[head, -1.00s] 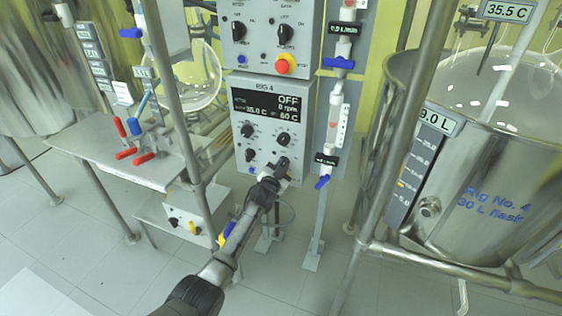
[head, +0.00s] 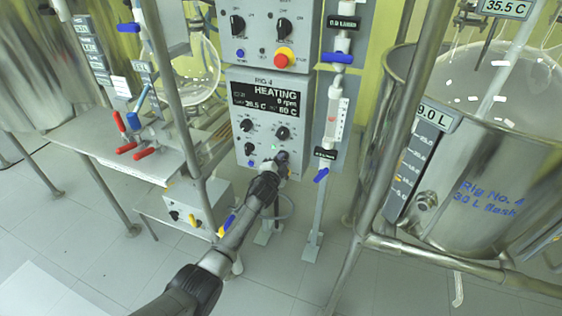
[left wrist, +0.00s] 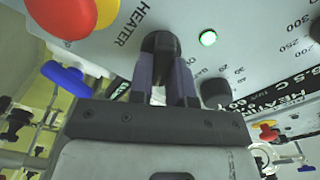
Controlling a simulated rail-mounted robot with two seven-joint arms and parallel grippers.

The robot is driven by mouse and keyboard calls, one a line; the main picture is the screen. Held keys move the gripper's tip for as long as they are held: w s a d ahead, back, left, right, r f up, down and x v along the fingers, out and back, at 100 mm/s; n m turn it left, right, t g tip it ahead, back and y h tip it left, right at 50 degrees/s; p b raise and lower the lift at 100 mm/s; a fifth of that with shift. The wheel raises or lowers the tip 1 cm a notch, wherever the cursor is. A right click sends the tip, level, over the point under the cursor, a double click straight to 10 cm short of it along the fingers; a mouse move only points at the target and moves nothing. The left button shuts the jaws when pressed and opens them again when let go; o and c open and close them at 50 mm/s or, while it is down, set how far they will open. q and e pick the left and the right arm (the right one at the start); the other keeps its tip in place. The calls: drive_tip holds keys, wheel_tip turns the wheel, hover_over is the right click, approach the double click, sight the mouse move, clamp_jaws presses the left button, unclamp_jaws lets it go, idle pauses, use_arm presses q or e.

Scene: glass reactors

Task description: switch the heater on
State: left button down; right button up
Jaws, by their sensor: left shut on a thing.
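The Rig 4 control box (head: 235,130) stands in the middle of the head view. Its display (head: 265,98) reads HEATING, 0 rpm, with a set value of 60 C. A lamp on its lower face (head: 275,147) glows green, and the lamp also shows lit in the left wrist view (left wrist: 208,38). My left gripper (head: 281,160) is at the lower right of the box face. In the left wrist view its fingers are shut on a black heater knob (left wrist: 160,44), beside the word HEATER. My right gripper is not in view.
A red-and-yellow stop button (head: 284,58) sits on the box above. A blue-handled valve line (head: 321,175) runs just right of the box. A steel frame post (head: 385,170) and the large reactor vessel (head: 470,190) stand further right. A shelf (head: 95,150) is at left.

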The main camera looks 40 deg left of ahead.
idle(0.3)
use_arm(q)
drive_tip(key=c, duration=1.1)
unclamp_jaws()
drive_tip(key=shift+o, duration=0.2)
drive_tip(key=p+v, duration=0.6)
drive_tip(key=v, duration=0.7)
drive_tip(key=shift+s, duration=0.4)
drive_tip(key=shift+d, duration=0.1)
